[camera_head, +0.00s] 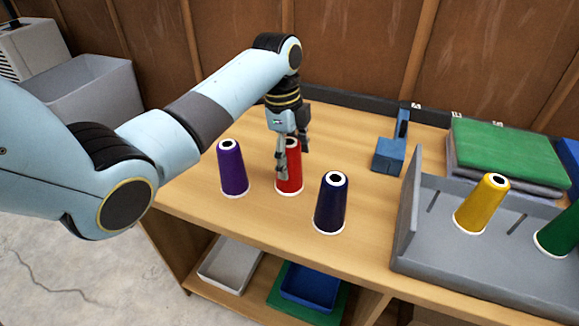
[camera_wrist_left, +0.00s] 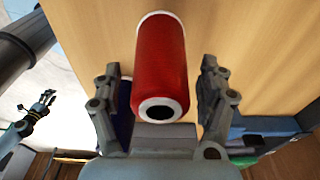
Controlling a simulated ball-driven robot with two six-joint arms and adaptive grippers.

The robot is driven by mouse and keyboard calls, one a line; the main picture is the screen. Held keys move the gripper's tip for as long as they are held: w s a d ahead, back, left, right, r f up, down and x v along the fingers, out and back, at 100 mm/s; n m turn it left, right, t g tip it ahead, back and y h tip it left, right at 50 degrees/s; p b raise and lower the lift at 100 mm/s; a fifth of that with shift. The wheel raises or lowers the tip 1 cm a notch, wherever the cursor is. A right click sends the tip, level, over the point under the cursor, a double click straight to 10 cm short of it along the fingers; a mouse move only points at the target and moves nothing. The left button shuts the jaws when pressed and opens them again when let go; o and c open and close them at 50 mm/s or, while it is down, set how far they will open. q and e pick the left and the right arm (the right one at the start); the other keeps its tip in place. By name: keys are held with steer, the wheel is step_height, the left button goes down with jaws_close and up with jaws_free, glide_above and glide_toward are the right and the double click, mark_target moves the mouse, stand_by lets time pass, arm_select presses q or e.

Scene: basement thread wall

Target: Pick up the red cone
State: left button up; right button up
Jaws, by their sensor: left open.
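The red cone (camera_head: 291,177) stands upright on the wooden table, between a purple cone (camera_head: 232,170) and a dark blue cone (camera_head: 331,203). My left gripper (camera_head: 292,157) points down over the red cone, its fingers around the upper part and partly covering it. In the left wrist view the red cone (camera_wrist_left: 161,60) shows between the two spread fingers, with a visible gap on each side. The left gripper (camera_wrist_left: 160,92) is open and holds nothing. My right gripper (camera_wrist_left: 44,103) shows small at the left edge of the wrist view; its jaw state is unclear.
A grey tray (camera_head: 408,215) at the right holds a yellow cone (camera_head: 481,205) and a green cone (camera_head: 560,232). A blue tool-like object (camera_head: 390,153) and a green stack (camera_head: 505,150) stand behind it. Bins sit on the shelf below. The purple and blue cones stand close beside the gripper.

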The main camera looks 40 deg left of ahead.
mark_target(292, 142)
arm_select(q)
steer(key=shift+f, duration=0.45)
steer(key=shift+c, duration=0.4)
steer(key=c, duration=1.3)
steer(key=shift+r, duration=0.15)
step_height(292, 142, up, 4)
steer(key=shift+w+r, duration=0.1)
steer(key=w+d+r, duration=0.1)
steer(key=d+r, duration=0.1)
steer(key=d, duration=0.1)
steer(key=w+d+r, duration=0.2)
steer(key=d, duration=0.2)
steer(key=w+d+r+b, duration=0.1)
steer(key=w+d+r, duration=0.1)
steer(key=d, duration=0.1)
steer(key=shift+w+d+r, duration=0.15)
steer(key=shift+d+r, duration=0.1)
steer(key=shift+r, duration=0.05)
